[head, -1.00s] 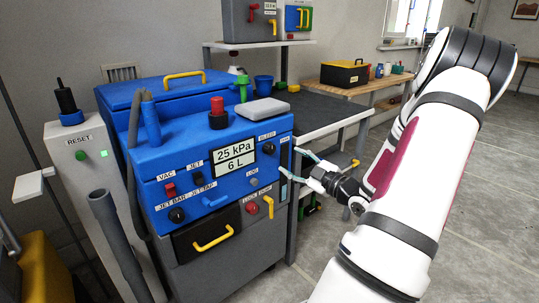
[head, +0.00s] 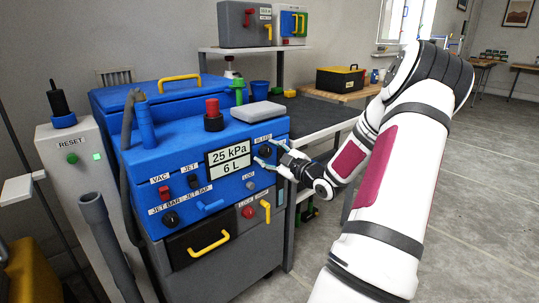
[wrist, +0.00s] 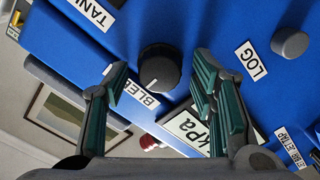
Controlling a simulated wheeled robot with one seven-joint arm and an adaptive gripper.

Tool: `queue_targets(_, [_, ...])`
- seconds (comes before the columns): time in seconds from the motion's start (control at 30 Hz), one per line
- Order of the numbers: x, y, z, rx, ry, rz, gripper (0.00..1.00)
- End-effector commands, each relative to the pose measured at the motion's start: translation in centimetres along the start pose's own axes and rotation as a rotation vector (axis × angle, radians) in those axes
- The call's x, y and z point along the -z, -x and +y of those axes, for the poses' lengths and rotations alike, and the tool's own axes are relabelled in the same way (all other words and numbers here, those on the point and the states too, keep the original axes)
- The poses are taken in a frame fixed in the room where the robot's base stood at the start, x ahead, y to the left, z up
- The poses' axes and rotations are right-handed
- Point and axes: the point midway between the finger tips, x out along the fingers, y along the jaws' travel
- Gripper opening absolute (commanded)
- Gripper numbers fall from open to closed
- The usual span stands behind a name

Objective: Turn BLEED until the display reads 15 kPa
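The BLEED knob (head: 265,151) is a round black knob on the upper right of the blue machine's front panel. The display (head: 231,159) reads 25 kPa and 6 L.
The LOG button (head: 250,185), a red LOCK knob (head: 249,212) and a yellow lever (head: 265,211) sit below BLEED. A grey block (head: 262,112) and a red-topped knob (head: 213,114) are on top. A dark-topped bench (head: 320,112) stands behind right.

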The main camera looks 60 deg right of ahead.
Motion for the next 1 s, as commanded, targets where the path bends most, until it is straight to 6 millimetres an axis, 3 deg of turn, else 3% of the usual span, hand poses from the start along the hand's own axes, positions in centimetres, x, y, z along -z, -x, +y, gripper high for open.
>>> queue_targets(0.03, [0.0,0.01,0.0,0.0,0.0,0.0,0.39])
queue_targets(0.2, [0.0,0.02,0.0,0.0,0.0,0.0,0.04])
queue_targets(0.63, [0.17,-0.03,0.06,0.003,-0.072,0.0,0.04])
queue_targets(1.0, [0.29,-0.01,0.28,0.003,-0.365,0.0,0.04])
